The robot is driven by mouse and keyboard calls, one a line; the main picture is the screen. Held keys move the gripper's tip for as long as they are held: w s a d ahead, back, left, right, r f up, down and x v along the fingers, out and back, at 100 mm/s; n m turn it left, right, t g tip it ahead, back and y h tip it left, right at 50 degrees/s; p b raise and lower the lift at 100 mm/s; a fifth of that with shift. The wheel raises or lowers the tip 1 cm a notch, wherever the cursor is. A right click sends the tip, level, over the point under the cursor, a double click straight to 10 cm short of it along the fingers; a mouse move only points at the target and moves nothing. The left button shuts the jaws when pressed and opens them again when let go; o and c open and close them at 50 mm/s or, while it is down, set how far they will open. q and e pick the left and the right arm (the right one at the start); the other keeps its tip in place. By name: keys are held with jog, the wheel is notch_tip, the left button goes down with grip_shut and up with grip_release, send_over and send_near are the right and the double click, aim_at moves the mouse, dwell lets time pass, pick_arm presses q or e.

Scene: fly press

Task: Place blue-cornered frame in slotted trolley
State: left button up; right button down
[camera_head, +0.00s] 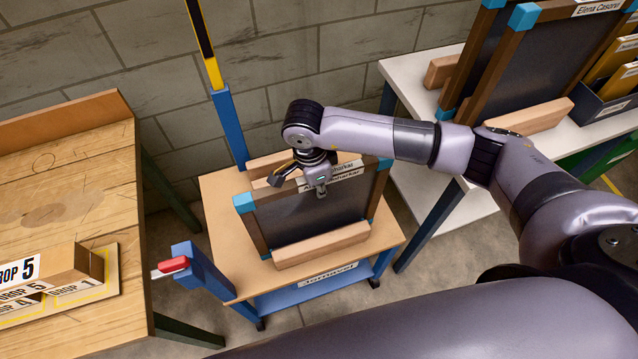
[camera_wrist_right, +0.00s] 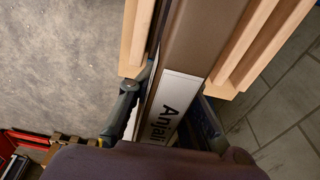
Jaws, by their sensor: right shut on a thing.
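A blue-cornered frame (camera_head: 290,218) with a dark panel and brown edges stands close to upright at the trolley (camera_head: 225,205). Its lower edge is hidden behind the front wooden bar (camera_head: 322,245), so I cannot tell whether it rests on the trolley top. A second wooden bar (camera_head: 262,165) shows behind it. My right gripper (camera_head: 320,188) is shut on the frame's top edge beside the name label. In the right wrist view, its fingers (camera_wrist_right: 168,120) lie on both sides of the brown edge (camera_wrist_right: 195,45), with wooden bars on either side below. My left gripper is out of view.
A wooden bench (camera_head: 70,190) with marked drop boxes stands at left. A white table (camera_head: 425,75) at right holds more blue-cornered frames (camera_head: 510,70) and a dark file box (camera_head: 600,105). A blue post (camera_head: 230,130) rises behind the trolley, and a red-handled blue part (camera_head: 190,265) stands at its front left.

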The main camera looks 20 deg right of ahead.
jog(key=shift+w, duration=0.1)
jog(key=c, duration=2)
grip_release()
jog(key=shift+f, duration=0.1)
jog(key=shift+c, duration=0.2)
jog(key=o, duration=0.6)
jog(key=shift+c, duration=0.2)
jog(key=r+b, duration=0.1)
jog(key=r, duration=0.2)
jog(key=a+r+b, duration=0.1)
jog(key=r, duration=0.3)
jog(key=r+b, duration=0.1)
jog(key=r, duration=0.3)
jog(key=shift+a, duration=0.2)
jog(key=shift+r, duration=0.6)
